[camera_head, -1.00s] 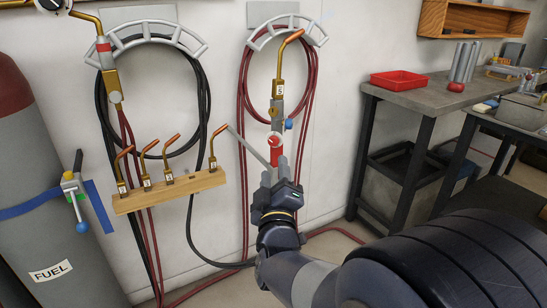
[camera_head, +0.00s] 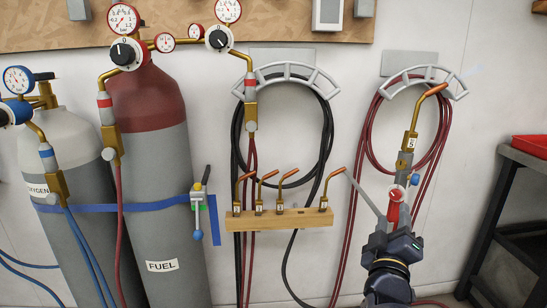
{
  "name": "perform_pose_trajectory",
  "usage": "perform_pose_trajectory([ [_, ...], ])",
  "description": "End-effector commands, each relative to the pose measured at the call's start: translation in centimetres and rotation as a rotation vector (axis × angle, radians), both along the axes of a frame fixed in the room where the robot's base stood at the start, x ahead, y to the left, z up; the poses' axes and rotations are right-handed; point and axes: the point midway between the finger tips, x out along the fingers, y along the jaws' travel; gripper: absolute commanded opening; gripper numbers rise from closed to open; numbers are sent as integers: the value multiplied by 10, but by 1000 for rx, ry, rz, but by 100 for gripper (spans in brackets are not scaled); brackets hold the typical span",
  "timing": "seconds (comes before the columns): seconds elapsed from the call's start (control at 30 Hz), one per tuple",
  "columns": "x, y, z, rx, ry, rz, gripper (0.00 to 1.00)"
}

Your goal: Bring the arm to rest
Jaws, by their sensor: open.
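My gripper (camera_head: 393,226) is at the lower right, open, in front of the lower end of the right-hand torch. This torch (camera_head: 406,160) hangs upright below the right hose rack, with a copper tip, brass body, red knob (camera_head: 395,194) and blue knob (camera_head: 415,179). The gripper's fingers are close under the red knob; I cannot tell whether they touch it. My arm reaches up from the bottom edge, and most of it is out of view.
Red hoses (camera_head: 347,245) hang by the arm. The fuel cylinder (camera_head: 160,210) stands left. A dark bench (camera_head: 510,185) with a red tray stands right.

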Motion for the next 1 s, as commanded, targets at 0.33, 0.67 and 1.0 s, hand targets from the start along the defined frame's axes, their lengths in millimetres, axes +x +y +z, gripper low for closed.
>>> perform_pose_trajectory([
  [0.33,45,-21,13,0,0,0,45],
  [0.67,52,-24,15,17,-15,1,45],
  [1.0,48,-22,15,4,-3,1,45],
])
